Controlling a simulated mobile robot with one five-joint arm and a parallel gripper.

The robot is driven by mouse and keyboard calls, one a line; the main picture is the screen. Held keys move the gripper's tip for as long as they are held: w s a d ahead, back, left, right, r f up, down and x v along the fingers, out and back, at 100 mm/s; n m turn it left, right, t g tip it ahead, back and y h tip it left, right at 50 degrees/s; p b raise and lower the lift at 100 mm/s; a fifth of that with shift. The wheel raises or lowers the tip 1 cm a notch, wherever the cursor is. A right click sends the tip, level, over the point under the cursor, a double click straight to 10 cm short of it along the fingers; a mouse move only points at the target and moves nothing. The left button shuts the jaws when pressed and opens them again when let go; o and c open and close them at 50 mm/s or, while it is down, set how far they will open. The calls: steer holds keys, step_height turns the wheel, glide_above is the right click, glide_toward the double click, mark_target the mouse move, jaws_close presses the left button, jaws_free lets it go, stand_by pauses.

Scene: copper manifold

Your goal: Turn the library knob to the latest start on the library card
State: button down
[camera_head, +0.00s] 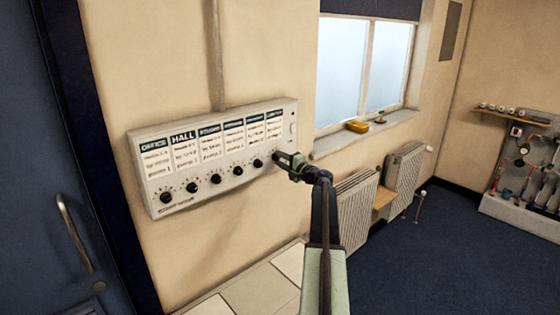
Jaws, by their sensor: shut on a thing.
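A pale control panel (180,207) is fixed to the wall, with a row of headed cards above a row of dark knobs. The rightmost card, which looks like the library card (274,130), has a dark header; its lines are too blurred to read. My gripper (279,157) reaches the panel from the right, just below that card. It is shut on the rightmost knob, the library knob, which is mostly hidden behind the jaws. Its pointer and dial marks cannot be made out. The other knobs, such as the one just left (258,163), stand free.
A pale worktop (255,293) lies below the panel. A blue door (40,160) is at the left. Pipework (530,165) stands at far right. Open blue floor lies between.

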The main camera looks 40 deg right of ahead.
steer(key=c, duration=1)
jaws_free()
steer(key=shift+c, duration=0.2)
steer(key=shift+s, duration=0.15)
steer(key=s, duration=0.7)
steer(key=shift+s+a, duration=0.25)
steer(key=shift+s, duration=0.05)
